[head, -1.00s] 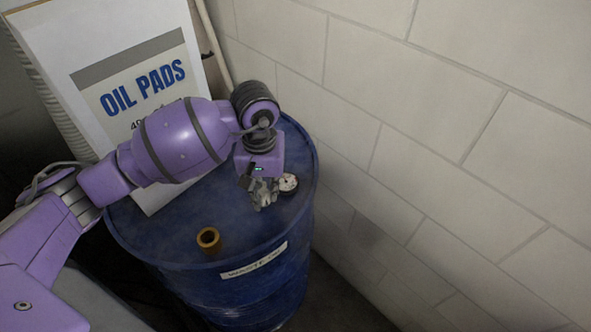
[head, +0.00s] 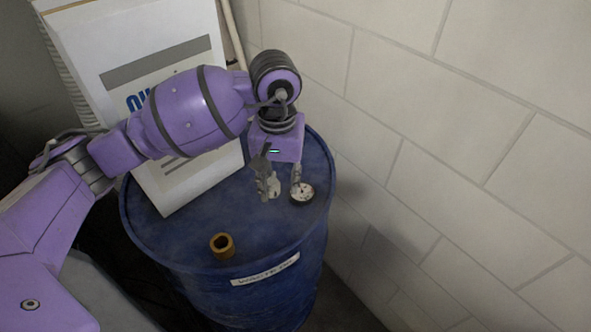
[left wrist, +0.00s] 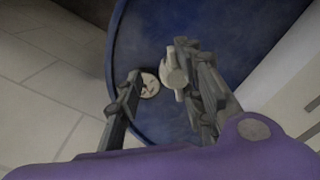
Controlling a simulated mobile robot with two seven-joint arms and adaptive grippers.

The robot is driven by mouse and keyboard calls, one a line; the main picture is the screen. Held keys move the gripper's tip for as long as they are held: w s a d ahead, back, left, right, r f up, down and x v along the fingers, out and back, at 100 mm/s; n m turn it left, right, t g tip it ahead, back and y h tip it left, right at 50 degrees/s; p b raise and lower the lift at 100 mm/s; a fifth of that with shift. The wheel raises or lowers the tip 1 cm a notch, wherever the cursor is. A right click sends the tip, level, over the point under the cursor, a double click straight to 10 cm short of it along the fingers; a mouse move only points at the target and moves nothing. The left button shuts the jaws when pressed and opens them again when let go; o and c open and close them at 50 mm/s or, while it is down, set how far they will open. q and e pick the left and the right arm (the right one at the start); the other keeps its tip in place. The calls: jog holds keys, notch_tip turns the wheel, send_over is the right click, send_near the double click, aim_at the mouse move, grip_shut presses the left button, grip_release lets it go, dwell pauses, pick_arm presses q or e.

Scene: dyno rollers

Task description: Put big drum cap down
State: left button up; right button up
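A pale, knobbed piece that looks like the big drum cap (head: 274,188) is on or just above the blue drum's top, beside one finger of my left gripper (head: 281,180). In the left wrist view the cap (left wrist: 174,70) is against or very near the right-hand finger and apart from the other. My left gripper (left wrist: 155,90) is open, its fingers pointing down at the drum top. I cannot tell whether the cap fully rests on the drum. The blue drum (head: 180,235) stands upright. My right gripper is not in view.
A round, pale, dark-rimmed fitting (head: 302,192) sits on the drum near the fingers. A brass open fitting (head: 222,245) is at the drum's front. A white OIL PADS box (head: 150,60) is behind. A block wall (head: 440,130) closes the right side.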

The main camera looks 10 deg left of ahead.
pick_arm(q)
notch_tip(320, 180, up, 5)
jog(key=shift+r, duration=0.1)
jog(key=shift+o, duration=0.4)
jog(key=o, duration=1.6)
jog(key=shift+r, duration=3.7)
grip_shut()
jog(key=shift+f, duration=0.1)
